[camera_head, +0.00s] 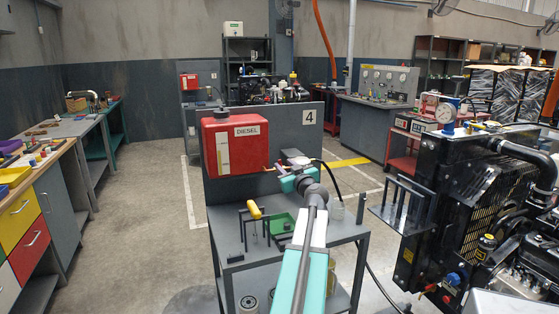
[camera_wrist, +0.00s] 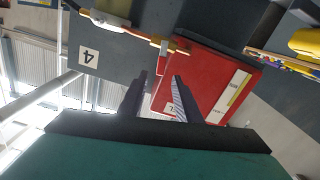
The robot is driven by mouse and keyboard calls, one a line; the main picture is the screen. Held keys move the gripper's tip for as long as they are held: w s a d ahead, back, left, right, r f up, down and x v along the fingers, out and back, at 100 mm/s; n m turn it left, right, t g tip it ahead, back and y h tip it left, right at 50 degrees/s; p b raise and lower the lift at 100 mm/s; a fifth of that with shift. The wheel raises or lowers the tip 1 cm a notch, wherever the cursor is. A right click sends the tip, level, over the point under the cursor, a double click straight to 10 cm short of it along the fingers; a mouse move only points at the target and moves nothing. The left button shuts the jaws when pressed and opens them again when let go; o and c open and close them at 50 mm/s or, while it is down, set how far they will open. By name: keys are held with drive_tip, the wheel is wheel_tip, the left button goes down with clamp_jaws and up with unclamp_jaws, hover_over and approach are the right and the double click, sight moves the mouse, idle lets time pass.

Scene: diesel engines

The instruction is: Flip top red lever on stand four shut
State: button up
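The red diesel tank (camera_head: 232,145) is fixed to the grey panel of stand four (camera_head: 300,128), marked by a "4" sign (camera_head: 309,117). The tank also shows in the wrist view (camera_wrist: 208,88), where the picture is upside down. A small brass fitting (camera_wrist: 180,43) comes off the tank there. A small red piece, which looks like the lever (camera_wrist: 164,47), sits at this fitting, ahead of the fingertips. My gripper (camera_wrist: 160,78) is open, with a gap between its two dark fingers and nothing seen held. In the head view my wrist hides much of the fitting.
Below is the stand's shelf (camera_head: 232,232) with a yellow-handled tool (camera_head: 254,210) and a green tray (camera_head: 281,223). A black hose hangs right of my arm. A black engine (camera_head: 450,210) with a gauge stands at right. The floor at left is clear.

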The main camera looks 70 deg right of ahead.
sight(280, 161)
drive_tip(key=shift+p+x, duration=0.75)
drive_tip(key=shift+x, duration=2.3)
clamp_jaws()
